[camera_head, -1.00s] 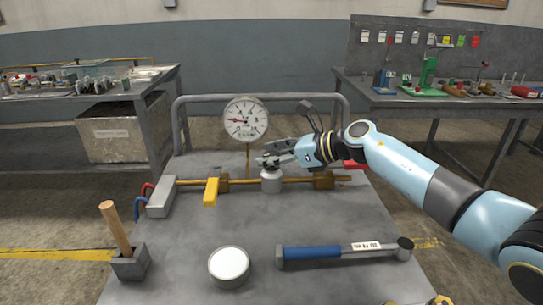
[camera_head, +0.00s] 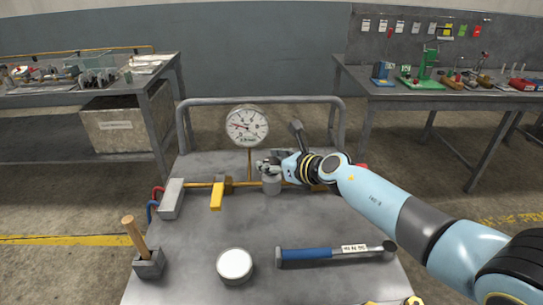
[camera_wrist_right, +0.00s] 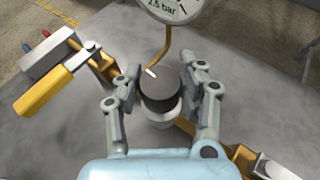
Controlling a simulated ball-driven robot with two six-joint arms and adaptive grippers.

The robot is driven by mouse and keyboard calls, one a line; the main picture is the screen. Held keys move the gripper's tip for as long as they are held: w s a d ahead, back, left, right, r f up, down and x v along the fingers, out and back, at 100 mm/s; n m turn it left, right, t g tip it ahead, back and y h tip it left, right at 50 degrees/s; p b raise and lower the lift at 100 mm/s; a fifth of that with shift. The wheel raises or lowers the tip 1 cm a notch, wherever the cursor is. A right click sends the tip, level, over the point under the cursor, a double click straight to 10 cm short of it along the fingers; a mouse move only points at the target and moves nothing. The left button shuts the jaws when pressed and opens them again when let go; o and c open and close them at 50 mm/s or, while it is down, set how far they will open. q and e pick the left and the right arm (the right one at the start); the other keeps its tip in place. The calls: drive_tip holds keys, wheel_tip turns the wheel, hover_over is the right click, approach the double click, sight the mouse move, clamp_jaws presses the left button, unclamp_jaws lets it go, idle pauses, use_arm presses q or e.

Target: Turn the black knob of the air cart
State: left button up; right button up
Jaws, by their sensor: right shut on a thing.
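The air cart (camera_head: 200,240) is a grey metal top with a brass pipe across it. The black knob (camera_wrist_right: 160,85) sits on a pale round regulator body (camera_head: 271,186) in the middle of the pipe. A short white mark at its rim points up and left in the right wrist view. My right gripper (camera_wrist_right: 163,88) has one finger on each side of the knob and is shut on it. In the head view, my right gripper (camera_head: 268,166) hides most of the knob. My left gripper is in neither current view.
A round gauge (camera_head: 246,126) stands behind the knob. A yellow lever (camera_head: 216,197) is left of it. Workbenches stand behind on both sides.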

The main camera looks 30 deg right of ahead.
drive_tip(key=o, duration=1.2)
drive_tip(key=v, duration=1.2)
drive_tip(key=shift+f, duration=0.1)
